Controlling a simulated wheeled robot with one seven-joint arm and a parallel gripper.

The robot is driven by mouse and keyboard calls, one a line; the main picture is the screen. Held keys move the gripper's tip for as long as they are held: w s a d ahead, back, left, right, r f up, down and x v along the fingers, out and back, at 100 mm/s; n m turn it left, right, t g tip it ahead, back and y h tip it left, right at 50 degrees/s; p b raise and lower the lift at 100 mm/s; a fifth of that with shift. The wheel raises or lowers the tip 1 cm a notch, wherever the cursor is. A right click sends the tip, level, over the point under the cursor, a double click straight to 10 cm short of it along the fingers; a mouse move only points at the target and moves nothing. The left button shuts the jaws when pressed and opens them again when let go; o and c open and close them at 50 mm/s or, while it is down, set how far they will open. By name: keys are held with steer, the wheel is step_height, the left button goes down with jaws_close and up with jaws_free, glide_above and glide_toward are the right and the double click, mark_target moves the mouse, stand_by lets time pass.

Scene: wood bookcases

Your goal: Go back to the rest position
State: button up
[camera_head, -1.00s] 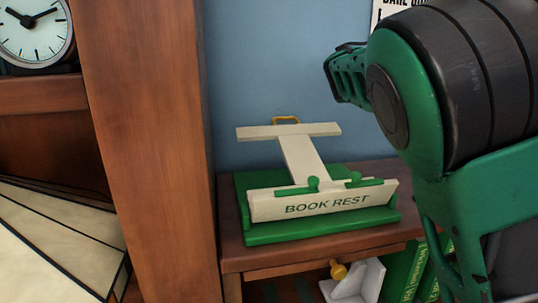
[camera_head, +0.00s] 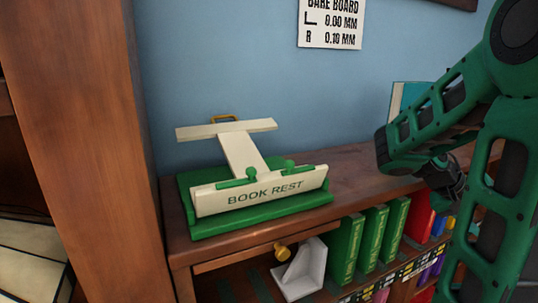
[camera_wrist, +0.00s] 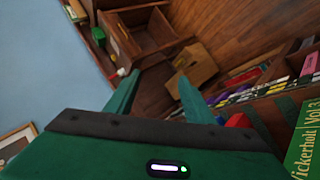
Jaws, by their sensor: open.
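My gripper (camera_wrist: 159,76) shows in the wrist view with its two green fingers spread apart. I see nothing held between them. In the head view my green and dark arm is at the right, bent over the bookcase top; the gripper's fingers cannot be made out there. The white and green book rest (camera_head: 258,193) stands on the left end of the bookcase top, apart from my arm.
A tall wood upright (camera_head: 85,130) stands at the left. Green books (camera_head: 371,240) and a white bookend (camera_head: 301,270) are on the shelf below. A teal book (camera_head: 408,97) stands behind my arm. A sign (camera_head: 331,22) hangs on the blue wall.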

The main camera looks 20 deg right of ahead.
steer(key=w+a+f+n+t+y, duration=0.1)
steer(key=a+f+t+y, duration=0.3)
steer(key=a+f, duration=0.45)
steer(key=a+n+y, duration=0.1)
steer(key=a+y, duration=0.1)
steer(key=a, duration=0.7)
steer(key=s+a+r+n+y, duration=0.1)
steer(key=a+n+y, duration=0.1)
steer(key=a, duration=0.7)
steer(key=shift+s+a+r+t+y, duration=0.15)
steer(key=shift+a+r+t+y, duration=0.2)
steer(key=shift+y, duration=0.35)
steer(key=shift+f, duration=0.15)
steer(key=shift+w+f, duration=0.2)
steer(key=shift+w, duration=0.4)
